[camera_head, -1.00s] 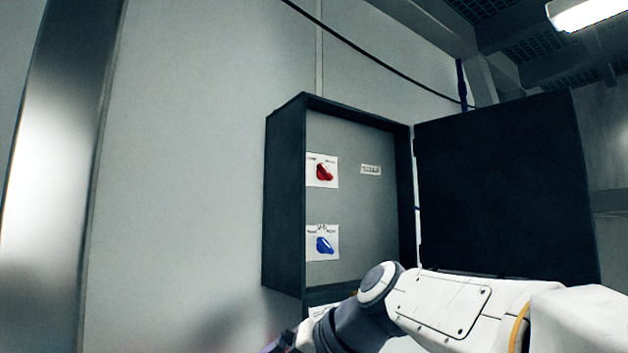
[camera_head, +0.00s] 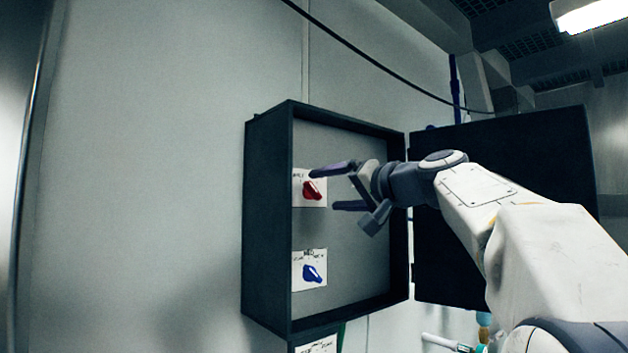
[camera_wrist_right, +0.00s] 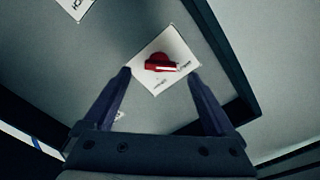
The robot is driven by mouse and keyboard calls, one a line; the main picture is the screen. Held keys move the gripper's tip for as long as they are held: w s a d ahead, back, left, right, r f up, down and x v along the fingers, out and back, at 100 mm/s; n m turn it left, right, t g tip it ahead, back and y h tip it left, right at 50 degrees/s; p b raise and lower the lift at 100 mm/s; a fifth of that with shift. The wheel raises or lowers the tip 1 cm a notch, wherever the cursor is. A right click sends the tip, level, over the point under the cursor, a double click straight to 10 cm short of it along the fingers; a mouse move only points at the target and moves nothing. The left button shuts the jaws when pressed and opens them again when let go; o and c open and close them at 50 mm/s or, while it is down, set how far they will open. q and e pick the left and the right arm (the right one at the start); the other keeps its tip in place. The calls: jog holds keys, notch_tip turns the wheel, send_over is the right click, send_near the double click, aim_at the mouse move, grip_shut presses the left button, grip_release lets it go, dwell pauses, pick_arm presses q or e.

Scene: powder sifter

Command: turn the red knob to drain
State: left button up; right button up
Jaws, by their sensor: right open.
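The red knob (camera_head: 312,190) sits on a white label plate inside the open dark wall box (camera_head: 268,225). In the right wrist view the red knob (camera_wrist_right: 168,64) is ahead of the fingertips, roughly midway between them. My right gripper (camera_head: 322,189) is open and empty, its two dark fingers pointing left toward the knob. In the right wrist view my right gripper (camera_wrist_right: 158,72) shows a wide gap between its fingers. The upper finger overlaps the label plate in the head view; I cannot tell whether it touches. My left gripper is not in view.
A blue knob (camera_head: 313,273) on its own white plate sits below the red one. The box's dark door (camera_head: 500,215) stands open to the right, behind my right arm. A black cable (camera_head: 370,68) runs along the wall above. The wall left of the box is clear.

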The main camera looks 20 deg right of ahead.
aim_at(315, 192)
jog(key=shift+p+x, duration=0.45)
jog(key=shift+x, duration=0.75)
jog(key=shift+w+a, duration=0.25)
jog(key=shift+w, duration=0.15)
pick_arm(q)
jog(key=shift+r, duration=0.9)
pick_arm(e)
jog(key=shift+c, duration=0.3)
jog(key=c, duration=1.3)
